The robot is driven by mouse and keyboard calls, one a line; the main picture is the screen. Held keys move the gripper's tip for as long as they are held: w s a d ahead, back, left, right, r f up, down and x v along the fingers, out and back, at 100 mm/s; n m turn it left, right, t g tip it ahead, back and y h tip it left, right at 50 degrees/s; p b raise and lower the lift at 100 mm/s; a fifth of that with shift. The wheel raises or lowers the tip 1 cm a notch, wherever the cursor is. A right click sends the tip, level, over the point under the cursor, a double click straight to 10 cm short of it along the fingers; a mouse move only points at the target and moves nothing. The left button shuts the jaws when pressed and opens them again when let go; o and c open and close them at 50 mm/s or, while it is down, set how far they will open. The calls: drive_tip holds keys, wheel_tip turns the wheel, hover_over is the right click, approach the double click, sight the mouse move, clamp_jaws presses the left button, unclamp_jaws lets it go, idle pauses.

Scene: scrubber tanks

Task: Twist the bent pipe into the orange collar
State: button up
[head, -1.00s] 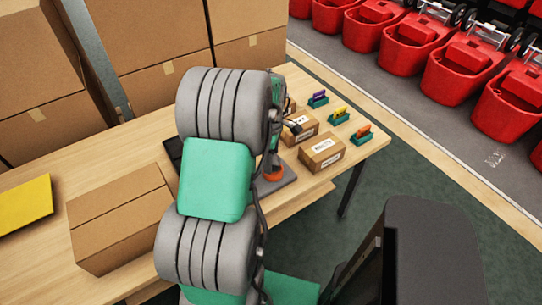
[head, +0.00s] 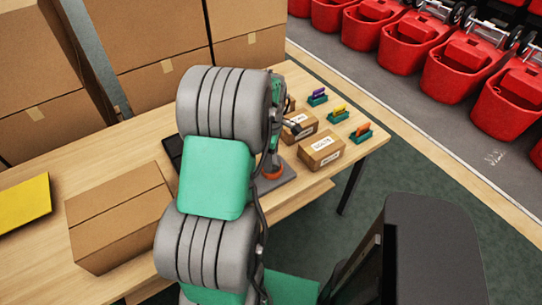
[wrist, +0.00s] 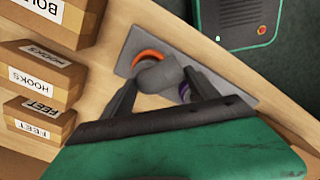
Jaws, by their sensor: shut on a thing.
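The bent pipe (wrist: 158,76) is a short grey piece between the two fingers of my gripper (wrist: 163,80) in the wrist view. My gripper is shut on it. The orange collar (wrist: 149,54) stands on a grey base plate (wrist: 225,84), and its ring shows just beyond the pipe. The pipe overlaps the collar's near side in this view, and I cannot tell whether its end is inside. A purple ring (wrist: 184,92) shows partly behind the right finger. In the head view my arm hides most of the gripper and pipe, above the orange collar (head: 271,173).
Labelled cardboard boxes (head: 321,149) and several small coloured-top stands (head: 338,114) sit to the right on the table. A large carton (head: 118,220) lies left. The wrist view shows labelled boxes (wrist: 42,74) at left and a dark green-edged device (wrist: 238,22) at top.

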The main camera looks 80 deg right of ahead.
drive_tip(key=shift+f, duration=0.25)
drive_tip(key=shift+f, duration=0.1)
drive_tip(key=shift+f, duration=0.3)
drive_tip(key=shift+f+b, duration=0.35)
drive_tip(key=shift+b, duration=0.1)
idle(0.8)
idle(0.4)
drive_tip(key=shift+w+m, duration=0.25)
drive_tip(key=shift+m, duration=1.25)
drive_tip(key=shift+w+m+p, duration=0.1)
drive_tip(key=shift+m+p, duration=0.2)
drive_tip(key=shift+m, duration=0.5)
